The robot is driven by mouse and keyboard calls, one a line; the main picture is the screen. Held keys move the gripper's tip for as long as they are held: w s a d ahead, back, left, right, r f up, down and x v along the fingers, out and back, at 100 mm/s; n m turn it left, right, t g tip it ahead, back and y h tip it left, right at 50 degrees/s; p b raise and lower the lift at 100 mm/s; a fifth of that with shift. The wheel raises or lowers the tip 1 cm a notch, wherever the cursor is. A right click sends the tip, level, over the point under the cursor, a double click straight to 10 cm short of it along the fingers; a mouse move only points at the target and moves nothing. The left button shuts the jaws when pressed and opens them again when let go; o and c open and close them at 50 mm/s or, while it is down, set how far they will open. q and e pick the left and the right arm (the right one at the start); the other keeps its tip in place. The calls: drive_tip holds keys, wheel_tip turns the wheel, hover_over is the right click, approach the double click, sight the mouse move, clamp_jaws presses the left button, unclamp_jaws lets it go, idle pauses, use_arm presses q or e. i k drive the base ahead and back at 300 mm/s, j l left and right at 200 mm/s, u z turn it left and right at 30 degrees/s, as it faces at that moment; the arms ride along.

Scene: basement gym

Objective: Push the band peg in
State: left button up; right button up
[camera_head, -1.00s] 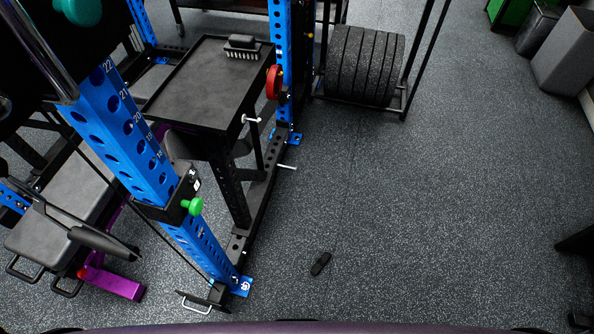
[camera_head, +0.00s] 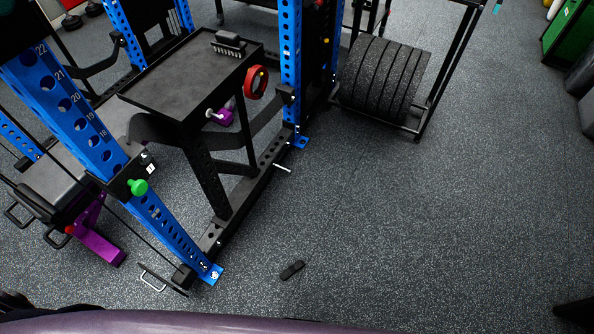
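A pale, thin band peg (camera_head: 282,168) sticks out to the right from the black base rail (camera_head: 262,176) of the blue rack, low near the floor. Another pale peg with a rounded end (camera_head: 214,115) sticks out to the left below the black tray. I cannot tell from this view how deep either one sits. Neither of my grippers can be made out, and nothing touches the pegs.
The black tray (camera_head: 165,85) holds a dark brush (camera_head: 229,42), and a red ring (camera_head: 256,83) hangs at its right. A green knob (camera_head: 138,187) is on the front blue upright (camera_head: 170,225). A small black item (camera_head: 291,270) lies on the floor.

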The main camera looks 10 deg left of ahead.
sight(290, 172)
drive_tip(key=i+l+u, duration=0.2)
drive_tip(key=l, duration=0.25)
drive_tip(key=i+l+u, duration=0.25)
drive_tip(key=l, duration=0.25)
drive_tip(key=i+l+u, duration=0.2)
drive_tip(key=l, duration=0.25)
drive_tip(key=l+u, duration=0.2)
drive_tip(key=l, duration=0.3)
drive_tip(key=l+u, duration=0.2)
drive_tip(key=l, duration=0.35)
drive_tip(key=i, duration=0.05)
